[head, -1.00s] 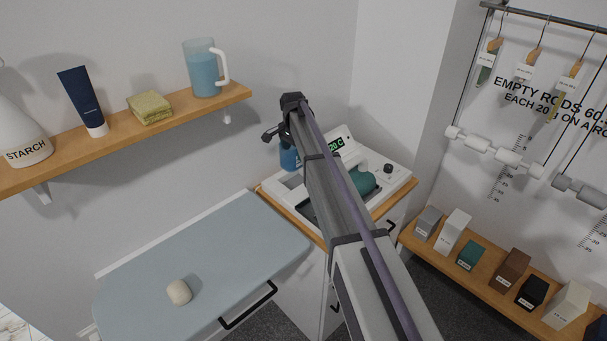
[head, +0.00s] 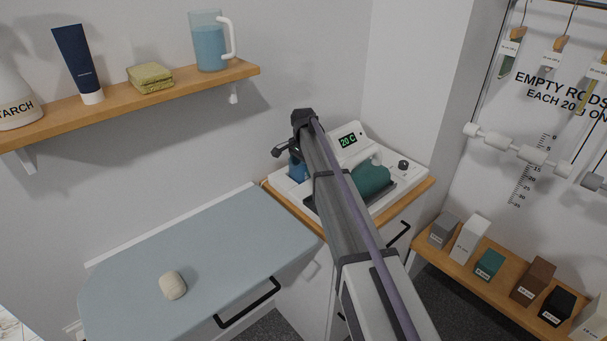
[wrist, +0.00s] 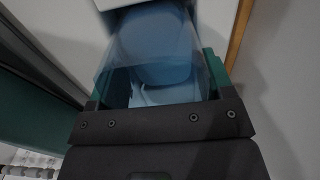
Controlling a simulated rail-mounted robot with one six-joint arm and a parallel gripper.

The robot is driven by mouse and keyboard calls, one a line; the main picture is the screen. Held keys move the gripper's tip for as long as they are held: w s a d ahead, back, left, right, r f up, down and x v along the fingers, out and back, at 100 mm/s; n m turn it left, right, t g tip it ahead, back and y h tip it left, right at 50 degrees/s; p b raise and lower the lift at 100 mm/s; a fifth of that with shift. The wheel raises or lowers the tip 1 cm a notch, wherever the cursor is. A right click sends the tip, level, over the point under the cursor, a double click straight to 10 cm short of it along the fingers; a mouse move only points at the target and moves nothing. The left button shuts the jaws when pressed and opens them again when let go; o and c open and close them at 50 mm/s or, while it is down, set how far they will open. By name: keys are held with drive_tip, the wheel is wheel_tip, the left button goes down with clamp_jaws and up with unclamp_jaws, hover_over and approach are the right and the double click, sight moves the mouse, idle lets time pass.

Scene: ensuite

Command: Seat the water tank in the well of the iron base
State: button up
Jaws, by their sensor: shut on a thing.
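The water tank (head: 297,169) is translucent with blue inside. In the head view it is at the left end of the white iron base (head: 330,159), partly behind my arm. My gripper (head: 290,153) is shut on the tank from above. In the wrist view the tank (wrist: 150,60) fills the space between the green-padded fingers of my gripper (wrist: 155,88). The tank looks roughly upright at the base's left end. I cannot tell how deep it is in the well, as the well and the tank's bottom are hidden.
A teal iron (head: 371,180) rests on the base, right of my arm. The base stands on a wooden-topped cabinet (head: 425,188). A blue-grey ironing board (head: 220,250) with a pale lump (head: 173,285) lies to the left. A shelf (head: 130,103) holds a jug (head: 207,45).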

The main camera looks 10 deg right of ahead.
drive_tip(key=shift+s+r, duration=0.1)
drive_tip(key=shift+r, duration=0.1)
drive_tip(key=shift+c, duration=0.4)
drive_tip(key=shift+f, duration=0.2)
drive_tip(key=o, duration=1.2)
drive_tip(key=shift+c, duration=0.2)
wheel_tip(320, 180, up, 13)
drive_tip(key=p, duration=1.3)
drive_tip(key=s+f+n+b, duration=0.3)
drive_tip(key=s+n, duration=0.9)
drive_tip(key=s, duration=2.7)
drive_tip(key=shift+s+f, duration=0.15)
drive_tip(key=shift+s, duration=0.15)
